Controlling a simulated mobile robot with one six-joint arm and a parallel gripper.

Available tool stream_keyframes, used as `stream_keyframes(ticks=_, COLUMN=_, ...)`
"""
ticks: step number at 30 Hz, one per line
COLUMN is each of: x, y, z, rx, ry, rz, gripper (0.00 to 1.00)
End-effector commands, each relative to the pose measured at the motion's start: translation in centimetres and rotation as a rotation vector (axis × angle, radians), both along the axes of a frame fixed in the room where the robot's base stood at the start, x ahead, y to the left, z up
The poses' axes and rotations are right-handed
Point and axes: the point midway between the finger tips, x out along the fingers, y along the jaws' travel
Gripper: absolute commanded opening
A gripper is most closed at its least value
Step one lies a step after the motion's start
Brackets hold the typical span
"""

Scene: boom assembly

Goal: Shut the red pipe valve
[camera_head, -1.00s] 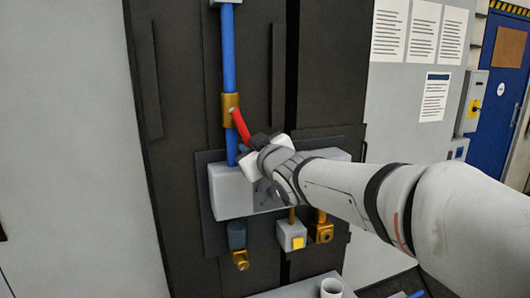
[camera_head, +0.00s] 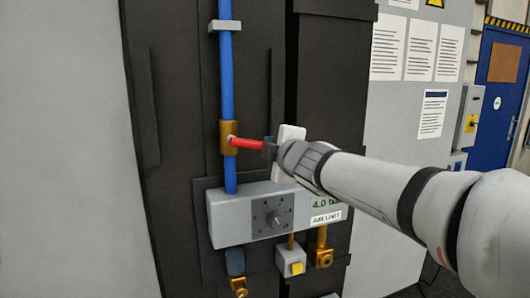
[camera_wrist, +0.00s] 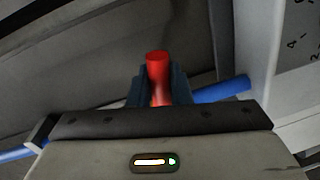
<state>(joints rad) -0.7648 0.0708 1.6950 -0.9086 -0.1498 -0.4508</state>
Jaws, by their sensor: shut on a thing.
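The red valve handle (camera_head: 246,144) sticks out to the right from a brass valve body (camera_head: 229,138) on a vertical blue pipe (camera_head: 227,75). The handle lies nearly level, across the pipe, with a slight downward tilt to the right. My gripper (camera_head: 269,150) is shut on the handle's free end. In the wrist view the red handle (camera_wrist: 158,75) stands between the dark fingers of my gripper (camera_wrist: 159,92), with the blue pipe (camera_wrist: 220,90) behind it.
A grey box (camera_head: 228,217) with a dial (camera_head: 272,219) and a label sits just below the valve. Brass fittings (camera_head: 323,255) and a small box with a yellow button (camera_head: 296,267) hang beneath it. A dark panel (camera_head: 175,100) stands behind.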

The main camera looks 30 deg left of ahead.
Motion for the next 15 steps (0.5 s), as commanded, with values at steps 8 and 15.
stream_keyframes(ticks=8, x=0.0, y=0.0, z=1.3, rx=-0.105, ry=-0.120, rz=0.002, gripper=0.00)
stream_keyframes(ticks=15, x=0.0, y=0.0, z=1.8, rx=-0.145, ry=-0.168, rz=0.005, gripper=0.00)
